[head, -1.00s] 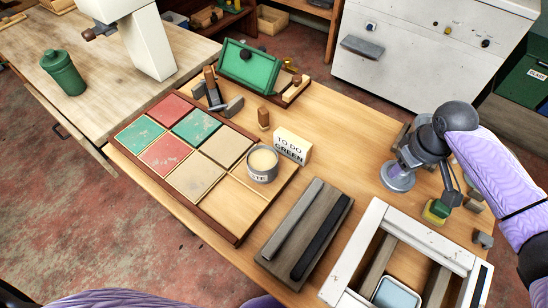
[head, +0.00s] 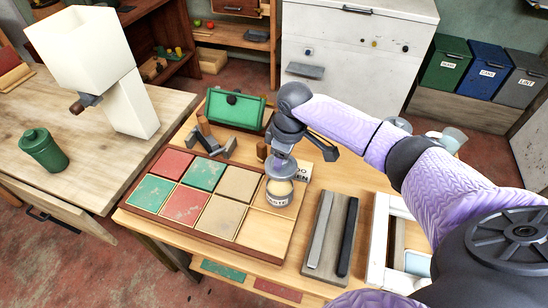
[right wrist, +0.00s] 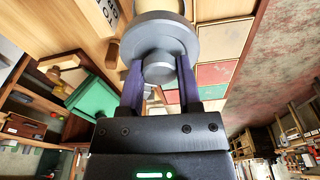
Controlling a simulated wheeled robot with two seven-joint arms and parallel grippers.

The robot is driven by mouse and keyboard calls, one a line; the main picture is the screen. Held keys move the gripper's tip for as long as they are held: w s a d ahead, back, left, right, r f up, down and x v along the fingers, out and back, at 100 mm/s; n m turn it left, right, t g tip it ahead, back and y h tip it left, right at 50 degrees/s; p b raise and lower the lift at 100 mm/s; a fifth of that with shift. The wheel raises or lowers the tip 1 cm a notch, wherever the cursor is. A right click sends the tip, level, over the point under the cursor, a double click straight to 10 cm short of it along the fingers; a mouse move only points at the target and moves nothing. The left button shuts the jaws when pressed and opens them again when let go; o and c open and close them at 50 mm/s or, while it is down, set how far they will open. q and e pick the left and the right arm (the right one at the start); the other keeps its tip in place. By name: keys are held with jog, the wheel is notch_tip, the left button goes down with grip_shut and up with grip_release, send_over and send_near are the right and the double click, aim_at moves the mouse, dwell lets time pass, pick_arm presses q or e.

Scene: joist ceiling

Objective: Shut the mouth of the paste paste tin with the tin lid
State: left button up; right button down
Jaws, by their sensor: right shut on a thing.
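My right gripper (head: 284,152) is shut on the knob of the round grey tin lid (head: 281,168). The lid is over the tin's far side, apart from it, with the paste showing below the lid's edge. In the right wrist view the lid (right wrist: 185,40) sits between the fingers (right wrist: 160,76) and hides most of the tin. My left gripper is not in view.
A card (head: 302,172) stands close behind the tin, partly hidden by my arm. A wooden block with two bars (head: 316,255) and a white frame (head: 378,240) lie to the right. A green box (head: 236,108) and small clamp-like items (head: 205,140) are behind the board.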

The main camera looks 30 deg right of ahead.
jog(key=shift+w+a, duration=0.15)
jog(key=shift+a, duration=0.1)
jog(key=shift+d, duration=0.2)
jog(key=shift+r+p, duration=0.15)
jog(key=shift+p, duration=0.4)
jog(key=b, duration=0.4)
send_over(278, 184)
jog(key=f, duration=0.5)
jog(key=shift+s+d+f, duration=0.2)
jog(key=shift+s+f, duration=0.1)
jog(key=shift+f, duration=0.2)
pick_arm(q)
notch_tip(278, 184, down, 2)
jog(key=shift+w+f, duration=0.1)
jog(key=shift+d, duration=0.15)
pick_arm(e)
jog(key=shift+f, duration=0.1)
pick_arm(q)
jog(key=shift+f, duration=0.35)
pick_arm(e)
jog(key=shift+f, duration=0.65)
